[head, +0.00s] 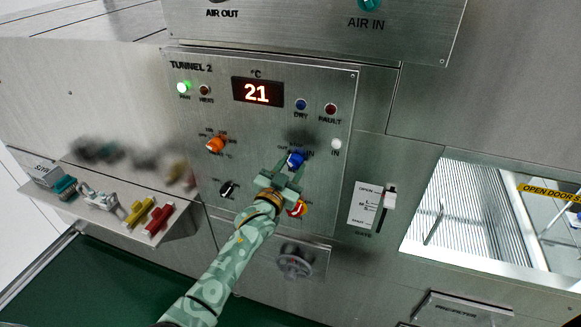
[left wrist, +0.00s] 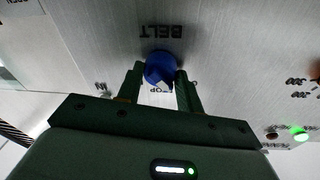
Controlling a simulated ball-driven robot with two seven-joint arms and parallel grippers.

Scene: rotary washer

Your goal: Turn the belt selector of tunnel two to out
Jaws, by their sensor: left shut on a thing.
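The belt selector is a blue knob (head: 296,159) on the tunnel two panel (head: 225,126), below the display. In the left wrist view the blue knob (left wrist: 160,67) sits beside an upside-down BELT label. Its white mark is by the partly hidden STOP lettering. My left gripper (head: 289,168) comes from below and is shut on the knob. In the left wrist view its two fingers (left wrist: 159,80) stand on either side of the knob. The fingers and arm hide part of the panel around it. My right gripper is not in view.
The display (head: 257,92) reads 21. A slide lever (head: 389,196) is at right. A shelf (head: 128,221) with several small items juts out at left.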

